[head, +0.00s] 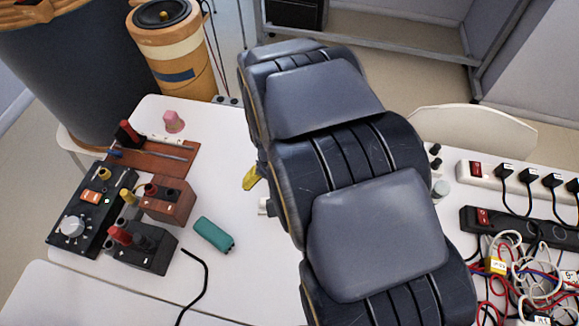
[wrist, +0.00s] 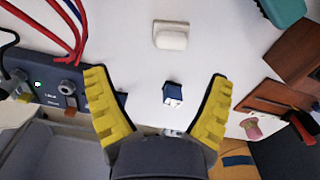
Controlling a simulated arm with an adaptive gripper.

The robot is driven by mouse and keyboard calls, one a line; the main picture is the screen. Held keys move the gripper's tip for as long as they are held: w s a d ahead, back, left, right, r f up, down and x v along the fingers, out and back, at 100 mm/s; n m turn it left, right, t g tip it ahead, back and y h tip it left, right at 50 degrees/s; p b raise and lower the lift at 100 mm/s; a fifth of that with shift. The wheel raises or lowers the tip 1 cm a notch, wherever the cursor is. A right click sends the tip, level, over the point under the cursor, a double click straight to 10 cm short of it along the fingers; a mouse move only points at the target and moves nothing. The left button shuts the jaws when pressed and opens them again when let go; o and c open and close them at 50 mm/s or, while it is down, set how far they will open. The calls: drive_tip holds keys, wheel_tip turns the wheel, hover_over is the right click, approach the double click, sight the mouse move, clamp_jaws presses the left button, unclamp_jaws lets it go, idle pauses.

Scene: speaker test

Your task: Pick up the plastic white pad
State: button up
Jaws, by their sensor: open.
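The white pad (wrist: 171,36) is a small rounded block lying on the white table at the top centre of the wrist view. In the head view a small white piece at my arm's left edge looks like the same pad (head: 264,207), mostly hidden by the arm. My gripper (wrist: 156,76) has yellow ribbed fingers, spread open with nothing held. The pad lies beyond the fingertips, apart from them. In the head view only one yellow finger (head: 250,179) shows beside my arm.
A small blue-and-white block (wrist: 173,94) lies between the fingers in the wrist view. A teal object (head: 214,235), brown block (head: 170,201) and black control box (head: 80,220) stand left. Power strips with tangled cables (head: 520,275) lie right. Table around the pad is clear.

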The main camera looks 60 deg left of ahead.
drive_tip(key=shift+s+a+f, duration=0.4)
drive_tip(key=shift+s+f, duration=0.1)
drive_tip(key=shift+s, duration=0.1)
drive_tip(key=shift+s+f, duration=0.1)
drive_tip(key=shift+f, duration=0.25)
drive_tip(key=f, duration=0.7)
drive_tip(key=shift+a, duration=0.2)
drive_tip(key=c, duration=1.2)
